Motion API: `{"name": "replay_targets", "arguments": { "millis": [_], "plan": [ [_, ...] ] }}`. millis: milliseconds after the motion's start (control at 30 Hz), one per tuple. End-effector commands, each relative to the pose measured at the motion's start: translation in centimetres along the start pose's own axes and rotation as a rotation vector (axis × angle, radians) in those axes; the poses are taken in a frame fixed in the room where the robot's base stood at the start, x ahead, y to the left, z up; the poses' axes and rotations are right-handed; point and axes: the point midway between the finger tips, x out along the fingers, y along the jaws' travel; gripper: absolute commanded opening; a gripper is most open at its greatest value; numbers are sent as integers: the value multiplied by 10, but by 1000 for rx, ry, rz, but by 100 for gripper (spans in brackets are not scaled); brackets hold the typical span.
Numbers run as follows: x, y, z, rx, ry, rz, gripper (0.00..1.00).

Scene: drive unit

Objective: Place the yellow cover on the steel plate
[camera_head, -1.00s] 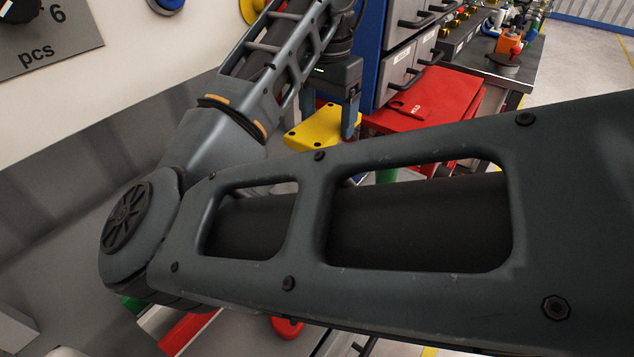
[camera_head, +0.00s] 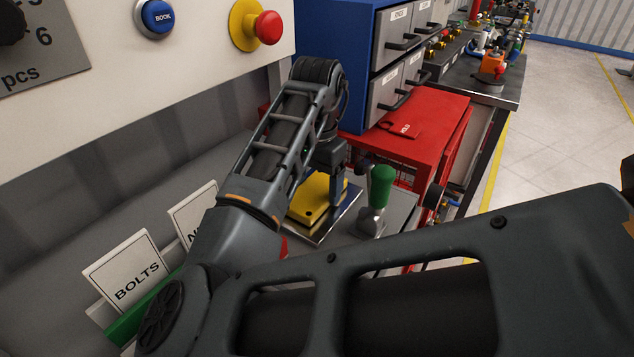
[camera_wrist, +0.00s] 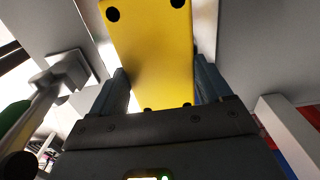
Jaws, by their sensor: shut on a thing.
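The yellow cover (camera_head: 311,204) is a flat block with dark holes near its corners. My gripper (camera_head: 334,190) is shut on it, and in the wrist view the cover (camera_wrist: 150,50) sits between the two fingers (camera_wrist: 160,84). In the head view the cover is over the shiny steel plate (camera_head: 318,236), whose edge shows in front and to the right. Whether the cover touches the plate cannot be told.
A green-handled clamp (camera_head: 381,187) stands just right of the plate. A red cabinet (camera_head: 440,130) and blue drawer unit (camera_head: 337,60) stand behind. A BOLTS sign (camera_head: 135,275) is at lower left. A control panel with a red button (camera_head: 268,27) is at upper left.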

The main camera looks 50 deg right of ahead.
Motion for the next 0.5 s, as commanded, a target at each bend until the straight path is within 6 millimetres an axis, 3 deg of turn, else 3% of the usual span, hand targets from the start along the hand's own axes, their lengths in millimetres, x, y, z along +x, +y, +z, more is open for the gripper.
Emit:
{"name": "replay_targets", "arguments": {
  "millis": [267,300,500],
  "plan": [
    [3,0,0,-1,1,0,41],
    [3,0,0,-1,1,0,79],
    [3,0,0,-1,0,0,98]
  ]
}}
